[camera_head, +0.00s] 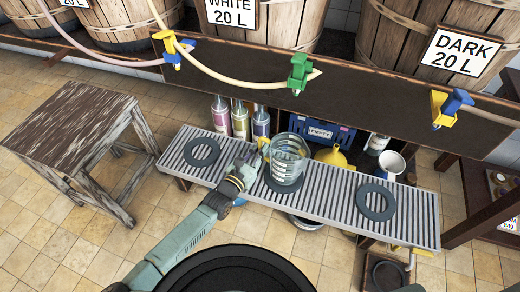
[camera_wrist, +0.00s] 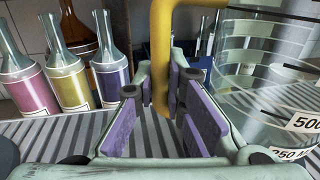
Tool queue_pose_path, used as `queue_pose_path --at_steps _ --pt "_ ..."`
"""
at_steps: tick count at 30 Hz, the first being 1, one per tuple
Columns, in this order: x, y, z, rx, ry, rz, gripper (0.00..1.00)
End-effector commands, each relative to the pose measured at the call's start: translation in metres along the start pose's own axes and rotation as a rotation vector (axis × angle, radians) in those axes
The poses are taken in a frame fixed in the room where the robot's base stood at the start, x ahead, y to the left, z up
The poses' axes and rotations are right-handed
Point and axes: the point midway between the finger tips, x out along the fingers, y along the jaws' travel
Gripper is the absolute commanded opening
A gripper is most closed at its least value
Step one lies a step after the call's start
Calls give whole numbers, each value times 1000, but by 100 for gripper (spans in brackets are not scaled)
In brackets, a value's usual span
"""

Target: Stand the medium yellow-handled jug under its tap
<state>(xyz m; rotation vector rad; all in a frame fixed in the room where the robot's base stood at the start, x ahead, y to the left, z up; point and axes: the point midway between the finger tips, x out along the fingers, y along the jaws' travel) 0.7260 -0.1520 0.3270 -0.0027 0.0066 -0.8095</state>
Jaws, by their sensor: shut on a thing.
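The clear jug (camera_head: 289,160) with a yellow handle (camera_head: 264,144) is upright at the middle of the slatted rack (camera_head: 335,203), over the middle dark ring (camera_head: 270,184). I cannot tell whether its base touches the ring. The green tap (camera_head: 299,73) is above and behind it. My gripper (camera_head: 257,156) is at the jug's left side, shut on the handle. In the wrist view the yellow handle (camera_wrist: 162,60) is between the purple pads of my gripper (camera_wrist: 163,110), and the jug's marked wall (camera_wrist: 265,85) is at the right.
Dark rings lie on the rack at left (camera_head: 202,152) and right (camera_head: 376,202). Yellow-and-blue taps hang at left (camera_head: 173,50) and right (camera_head: 450,107). Bottles (camera_head: 240,120), a blue crate (camera_head: 322,131) and a yellow funnel (camera_head: 334,157) stand behind. A wooden stool (camera_head: 75,125) is at left.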

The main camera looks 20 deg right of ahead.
Motion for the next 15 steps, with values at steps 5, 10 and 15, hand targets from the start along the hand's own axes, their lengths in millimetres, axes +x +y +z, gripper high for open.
queue_pose_path --at_steps 5,10,15 --pt "0 0 -3 -1 -3 0 0" --pt "0 0 -7 -1 -3 0 0" --pt "0 0 -6 -1 -3 0 13"
